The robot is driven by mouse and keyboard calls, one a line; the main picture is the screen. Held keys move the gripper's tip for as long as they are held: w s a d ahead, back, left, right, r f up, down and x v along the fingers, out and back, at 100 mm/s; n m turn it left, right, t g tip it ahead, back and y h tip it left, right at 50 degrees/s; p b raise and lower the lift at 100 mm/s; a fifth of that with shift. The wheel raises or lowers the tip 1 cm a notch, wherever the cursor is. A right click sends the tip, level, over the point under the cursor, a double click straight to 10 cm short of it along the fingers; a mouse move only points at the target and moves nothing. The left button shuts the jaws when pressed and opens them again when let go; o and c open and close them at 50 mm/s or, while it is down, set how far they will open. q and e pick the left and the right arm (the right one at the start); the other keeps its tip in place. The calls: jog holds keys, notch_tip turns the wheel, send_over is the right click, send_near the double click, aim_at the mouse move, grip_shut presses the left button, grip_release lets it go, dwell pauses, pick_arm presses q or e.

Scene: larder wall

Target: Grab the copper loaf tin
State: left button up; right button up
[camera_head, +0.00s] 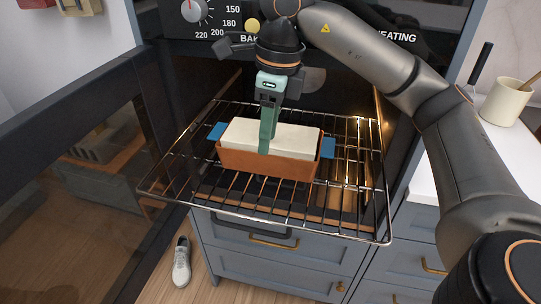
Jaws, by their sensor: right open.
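The copper loaf tin (240,160) sits on the pulled-out oven rack, with a cream block or filling (297,139) showing at its top. Blue pieces, apparently handles, stick out at its left (217,131) and right (328,148) ends. My right gripper (266,143) reaches down from above over the middle of the tin. It is open, and its green fingers overlap the cream top in the picture. The view does not clearly show whether they touch it. The fingers hide a narrow strip of the cream top. My left gripper is not in view.
The wire rack (357,220) extends from the open oven. The oven door (70,170) stands open at the left. Blue-grey drawers (290,268) lie below. A cream mug (505,103) with utensils stands on the right counter. A shoe (181,262) lies on the floor.

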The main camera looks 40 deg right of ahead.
jog(key=f, duration=0.5)
jog(key=shift+w+a+f, duration=0.15)
jog(key=shift+w+f, duration=0.2)
jog(key=shift+f, duration=0.05)
grip_shut()
dwell(1.1)
